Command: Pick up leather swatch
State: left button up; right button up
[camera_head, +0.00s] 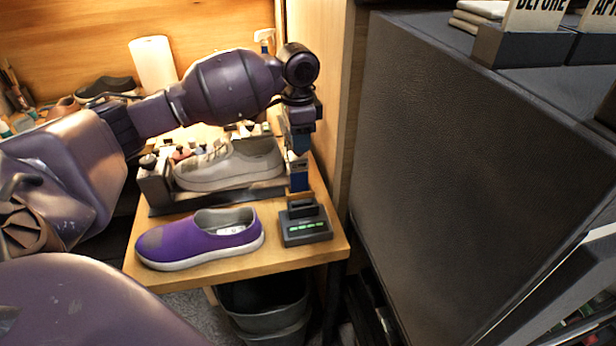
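I cannot make out a leather swatch for certain. My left gripper (299,181) points down at the right end of the wooden table (190,276), beside the toe or heel end of a pale sneaker. Its blue-and-dark fingers show edge-on, so I cannot tell whether they are apart or hold anything. A small dark device (305,227) with green lights stands just below the gripper in the picture. My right gripper is not in view.
The pale sneaker (232,168) rests on a dark stand. A purple slip-on shoe (200,240) lies in front. A paper roll (153,66) and dark shoe (105,87) stand behind. A large dark cabinet (450,170) closes the right side. A grey bin (265,305) sits below.

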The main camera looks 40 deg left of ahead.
pick_arm(q)
jog(key=b, duration=0.1)
send_over(299, 175)
jog(key=f, duration=0.4)
jog(key=shift+w+a+f, duration=0.2)
jog(key=shift+f, duration=0.2)
jog(key=shift+f+b, duration=0.3)
jog(key=shift+f, duration=0.35)
notch_tip(299, 175, down, 4)
jog(key=shift+s+d+r+b, duration=0.1)
jog(key=shift+r+b, duration=0.1)
jog(key=shift+b, duration=0.4)
jog(key=shift+f, duration=0.4)
jog(key=shift+r, duration=0.1)
grip_shut()
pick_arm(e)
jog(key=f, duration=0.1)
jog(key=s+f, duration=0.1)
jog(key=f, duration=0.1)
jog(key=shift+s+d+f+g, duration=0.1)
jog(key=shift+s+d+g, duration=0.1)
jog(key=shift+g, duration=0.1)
